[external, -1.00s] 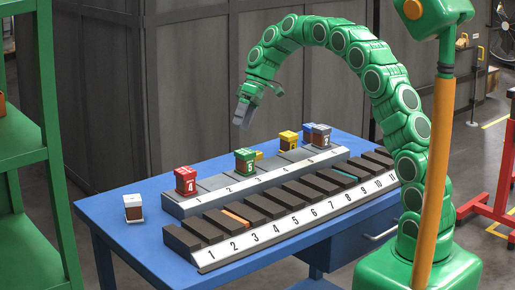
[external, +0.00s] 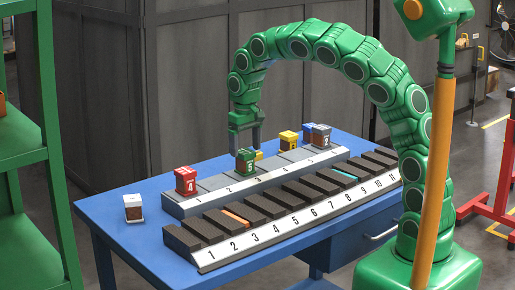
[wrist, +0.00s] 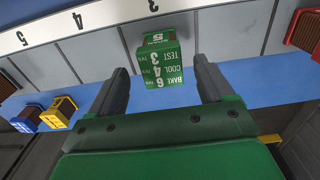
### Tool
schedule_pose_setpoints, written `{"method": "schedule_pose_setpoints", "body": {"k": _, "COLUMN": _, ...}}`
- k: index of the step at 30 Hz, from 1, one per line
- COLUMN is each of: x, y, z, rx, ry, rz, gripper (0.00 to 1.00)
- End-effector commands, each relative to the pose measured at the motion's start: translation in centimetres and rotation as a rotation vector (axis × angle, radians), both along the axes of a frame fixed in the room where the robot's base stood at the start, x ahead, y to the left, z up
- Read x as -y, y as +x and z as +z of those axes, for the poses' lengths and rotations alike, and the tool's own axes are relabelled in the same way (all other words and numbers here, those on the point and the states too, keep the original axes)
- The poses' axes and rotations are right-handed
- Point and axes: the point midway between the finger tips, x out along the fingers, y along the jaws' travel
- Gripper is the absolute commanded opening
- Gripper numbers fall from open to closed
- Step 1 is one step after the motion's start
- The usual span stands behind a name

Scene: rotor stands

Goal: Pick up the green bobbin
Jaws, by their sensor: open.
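A red block (external: 186,180) stands left on the rack; yellow (external: 289,140), blue (external: 308,130) and grey (external: 321,135) blocks stand right. A white-topped block (external: 133,208) sits alone on the blue table (external: 120,235). A numbered dark-slot rack lies in front.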

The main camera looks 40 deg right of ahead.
Motion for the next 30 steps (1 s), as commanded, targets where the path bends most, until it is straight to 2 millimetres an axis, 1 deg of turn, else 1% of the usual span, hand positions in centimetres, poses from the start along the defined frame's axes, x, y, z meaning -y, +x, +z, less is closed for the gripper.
{"method": "schedule_pose_setpoints", "body": {"k": 5, "x": -0.1, "y": -0.1, "z": -1.2, "rx": -0.002, "ry": -0.001, "rz": 0.001, "gripper": 0.81}}
{"method": "schedule_pose_setpoints", "body": {"k": 13, "x": -0.2, "y": 0.0, "z": -4.6, "rx": 0.000, "ry": 0.001, "rz": 0.001, "gripper": 0.81}}
{"method": "schedule_pose_setpoints", "body": {"k": 16, "x": -0.2, "y": 0.0, "z": -5.1, "rx": -0.001, "ry": 0.001, "rz": 0.001, "gripper": 0.81}}
{"method": "schedule_pose_setpoints", "body": {"k": 21, "x": -0.2, "y": 0.0, "z": -5.1, "rx": 0.000, "ry": 0.001, "rz": 0.001, "gripper": 0.81}}
{"method": "schedule_pose_setpoints", "body": {"k": 23, "x": -0.2, "y": 0.0, "z": -5.1, "rx": 0.000, "ry": 0.001, "rz": 0.001, "gripper": 0.73}}
{"method": "schedule_pose_setpoints", "body": {"k": 30, "x": -0.2, "y": 0.0, "z": -5.1, "rx": 0.000, "ry": 0.001, "rz": 0.001, "gripper": 0.36}}
